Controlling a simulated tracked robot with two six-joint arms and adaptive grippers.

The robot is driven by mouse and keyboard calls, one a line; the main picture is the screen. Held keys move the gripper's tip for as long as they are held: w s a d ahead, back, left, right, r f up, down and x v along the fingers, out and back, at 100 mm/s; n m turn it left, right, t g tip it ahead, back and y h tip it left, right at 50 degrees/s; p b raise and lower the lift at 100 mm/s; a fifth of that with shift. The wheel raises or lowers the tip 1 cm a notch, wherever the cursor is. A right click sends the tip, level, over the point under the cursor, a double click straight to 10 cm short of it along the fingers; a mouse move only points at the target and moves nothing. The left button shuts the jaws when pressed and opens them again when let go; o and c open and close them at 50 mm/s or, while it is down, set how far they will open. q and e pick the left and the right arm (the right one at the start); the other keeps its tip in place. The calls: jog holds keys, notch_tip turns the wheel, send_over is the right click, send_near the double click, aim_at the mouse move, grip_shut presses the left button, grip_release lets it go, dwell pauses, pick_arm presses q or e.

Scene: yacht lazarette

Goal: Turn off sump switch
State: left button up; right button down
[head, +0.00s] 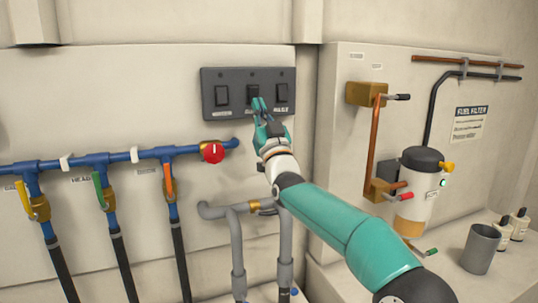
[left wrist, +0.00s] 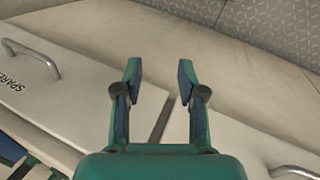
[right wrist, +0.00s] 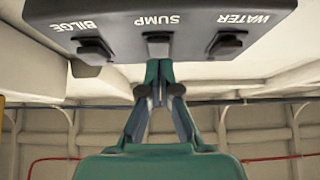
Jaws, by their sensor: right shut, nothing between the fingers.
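The dark switch panel (head: 210,110) is on the back wall with three black rocker switches. In the right wrist view, its upside-down labels read BILGE, SUMP and WATER. The sump switch (head: 252,90) is the middle one and shows in the right wrist view (right wrist: 158,38). My right gripper (head: 260,104) is shut and empty, its tips just in front of the panel by the sump switch; I cannot tell if they touch it. It also shows in the right wrist view (right wrist: 159,70). My left gripper (left wrist: 159,75) is open and empty above pale lids.
Blue pipes with yellow, green and orange valve handles and a red knob (head: 212,153) lie left below the panel. The bilge switch (right wrist: 94,50) and water switch (right wrist: 228,44) flank the sump switch. A fuel filter (head: 417,190) and grey cup (head: 480,249) stand at right.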

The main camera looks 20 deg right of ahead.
pick_arm(q)
notch_tip(320, 180, down, 8)
jog(key=b, duration=0.7)
jog(key=shift+s+f, duration=0.25)
jog(key=shift+s, duration=0.05)
pick_arm(e)
jog(key=w+f+v, duration=0.1)
jog(key=f+v, duration=0.1)
jog(key=v, duration=0.9)
jog(key=shift+a+f, duration=0.15)
